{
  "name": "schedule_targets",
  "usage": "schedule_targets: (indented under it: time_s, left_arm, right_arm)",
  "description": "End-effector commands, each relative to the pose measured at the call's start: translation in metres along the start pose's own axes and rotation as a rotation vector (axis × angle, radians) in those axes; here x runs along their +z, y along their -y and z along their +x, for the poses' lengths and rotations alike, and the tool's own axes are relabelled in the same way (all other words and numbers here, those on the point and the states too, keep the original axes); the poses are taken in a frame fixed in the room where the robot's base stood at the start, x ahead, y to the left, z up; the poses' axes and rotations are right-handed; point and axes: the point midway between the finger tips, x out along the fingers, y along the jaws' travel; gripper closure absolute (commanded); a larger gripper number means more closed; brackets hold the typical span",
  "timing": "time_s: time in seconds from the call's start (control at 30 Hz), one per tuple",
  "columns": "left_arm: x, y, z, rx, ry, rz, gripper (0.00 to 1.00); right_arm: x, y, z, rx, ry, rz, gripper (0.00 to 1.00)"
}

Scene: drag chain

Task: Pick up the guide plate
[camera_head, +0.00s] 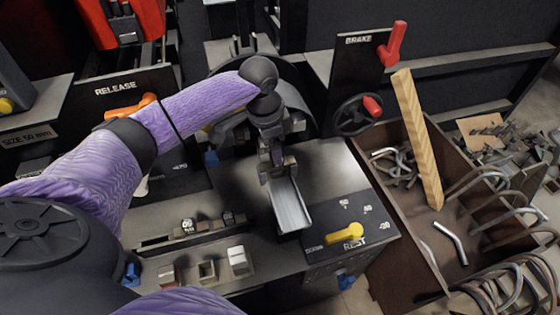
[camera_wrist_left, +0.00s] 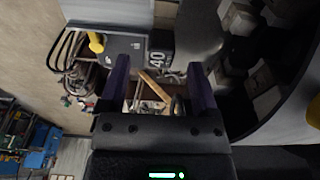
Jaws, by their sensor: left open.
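A silver channel-shaped piece, which looks like the guide plate (camera_head: 290,208), lies on the grey bench top in the head view. My left gripper (camera_head: 277,171) points down at the far end of this piece and hides part of that end. In the left wrist view, my left gripper (camera_wrist_left: 159,82) has its two dark fingers spread well apart, with nothing held between them. I cannot tell from the head view whether a finger touches the plate. My right gripper is not in view.
A yellow lever (camera_head: 345,234) stands right of the plate. Small blocks (camera_head: 207,269) sit at the bench front. A black panel with a red BRAKE lever (camera_head: 392,45) stands behind.

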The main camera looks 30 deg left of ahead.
Motion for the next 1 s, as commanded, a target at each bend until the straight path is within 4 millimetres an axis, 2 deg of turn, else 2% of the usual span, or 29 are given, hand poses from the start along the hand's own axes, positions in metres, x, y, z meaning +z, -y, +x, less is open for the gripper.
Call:
schedule_targets:
  time_s: [0.03, 0.27, 0.47, 0.57, 0.8, 0.87, 1.0]
  left_arm:
    - [0.0, 0.0, 0.011, 0.002, 0.001, 0.0, 0.21]
    - [-0.003, 0.001, 0.053, 0.001, 0.001, 0.001, 0.21]
    - [-0.003, 0.001, 0.054, -0.003, -0.001, 0.002, 0.21]
    - [-0.003, 0.001, 0.054, -0.003, -0.001, 0.002, 0.38]
    - [-0.003, 0.001, 0.053, -0.003, -0.001, 0.002, 0.88]
    - [-0.003, 0.001, 0.053, -0.003, -0.001, 0.002, 1.0]
    - [-0.003, 0.001, 0.053, -0.003, -0.001, 0.002, 1.0]
  right_arm:
    - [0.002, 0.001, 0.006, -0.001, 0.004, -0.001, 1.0]
    - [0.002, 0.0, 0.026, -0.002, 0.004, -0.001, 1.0]
    - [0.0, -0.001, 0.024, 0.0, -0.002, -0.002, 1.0]
    - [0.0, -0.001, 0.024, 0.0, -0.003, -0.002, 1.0]
    - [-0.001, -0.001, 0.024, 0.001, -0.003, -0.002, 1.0]
    - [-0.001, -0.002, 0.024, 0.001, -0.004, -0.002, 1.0]
    - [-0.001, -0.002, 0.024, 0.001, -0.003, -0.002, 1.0]
